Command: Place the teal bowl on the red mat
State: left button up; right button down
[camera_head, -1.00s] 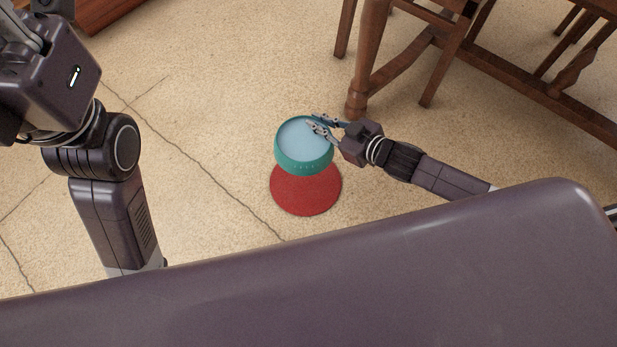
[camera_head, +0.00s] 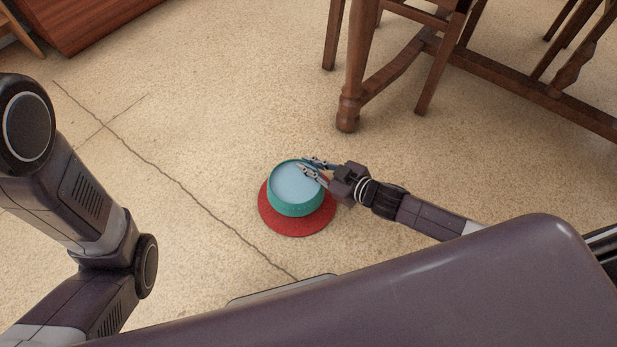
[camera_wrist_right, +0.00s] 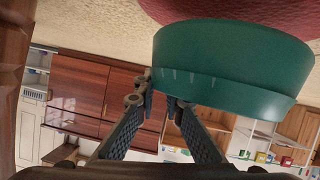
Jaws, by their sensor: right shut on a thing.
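The teal bowl (camera_head: 296,203) has a pale blue inside and looks upright in the head view. It covers the middle of the round red mat (camera_head: 300,231), whose rim shows around it. I cannot tell whether the bowl touches the mat. My right gripper (camera_head: 312,168) is shut on the bowl's rim at its far right side. In the right wrist view the bowl (camera_wrist_right: 230,70) fills the upper right, with the red mat (camera_wrist_right: 240,12) behind it and the right gripper's fingers (camera_wrist_right: 163,95) at the bowl's edge. My left arm shows at the left, but its gripper is out of view.
A wooden table or chair leg (camera_head: 352,75) stands on the floor just beyond the right gripper, with more wooden furniture (camera_head: 500,82) at upper right. A reddish-brown wooden cabinet (camera_head: 95,22) is at upper left. The pale floor (camera_head: 215,120) left of the mat is clear.

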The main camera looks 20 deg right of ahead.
jog(key=shift+f+b, duration=1.7)
jog(key=shift+f, duration=0.45)
jog(key=shift+r, duration=0.1)
jog(key=c, duration=2)
grip_release()
